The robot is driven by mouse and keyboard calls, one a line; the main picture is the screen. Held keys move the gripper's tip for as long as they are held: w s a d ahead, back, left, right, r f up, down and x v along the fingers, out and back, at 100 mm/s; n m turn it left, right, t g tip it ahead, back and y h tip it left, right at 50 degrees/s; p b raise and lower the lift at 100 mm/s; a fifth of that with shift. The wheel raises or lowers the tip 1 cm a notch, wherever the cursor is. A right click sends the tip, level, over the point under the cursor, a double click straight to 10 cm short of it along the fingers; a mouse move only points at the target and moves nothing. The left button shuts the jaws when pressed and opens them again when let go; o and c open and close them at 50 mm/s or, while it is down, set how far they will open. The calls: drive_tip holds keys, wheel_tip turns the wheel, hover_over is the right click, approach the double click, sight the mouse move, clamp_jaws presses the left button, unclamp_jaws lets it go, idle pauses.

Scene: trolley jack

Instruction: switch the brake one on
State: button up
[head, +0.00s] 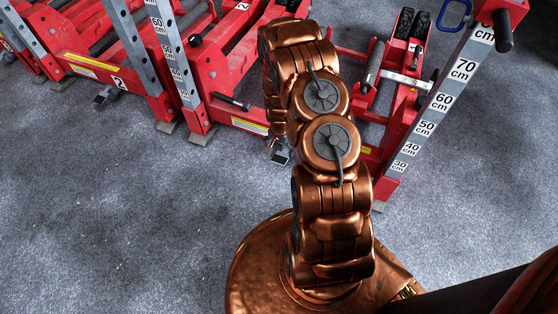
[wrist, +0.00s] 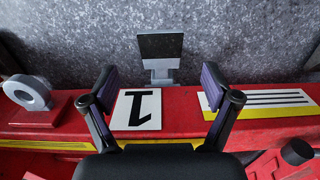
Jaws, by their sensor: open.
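In the wrist view the brake pedal (wrist: 160,48) has a black pad on a grey metal lever. It sticks out over the floor from a red beam (wrist: 65,107). A white plate with a black 1 (wrist: 137,109), seen upside down, is on the beam beside the pedal's base. My gripper (wrist: 158,80) is open and empty, with its fingers apart on either side of the pedal's base and the plate. I cannot tell whether they touch anything. In the head view my arm hides the gripper and the plate; a small dark pedal (head: 281,156) shows beside the arm.
Red jack frames with grey posts marked in cm (head: 440,100) stand along the back. Another pedal (head: 104,94) is by the plate marked 2 (head: 118,82). A grey ring (wrist: 30,95) sits on the beam at left. The carpet (head: 110,200) in front is clear.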

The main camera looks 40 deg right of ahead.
sight(280, 160)
wheel_tip(280, 160, down, 7)
drive_tip(key=shift+b, duration=1.1)
drive_tip(key=c, duration=1.6)
drive_tip(key=shift+a, duration=0.15)
clamp_jaws()
drive_tip(key=shift+s, duration=0.1)
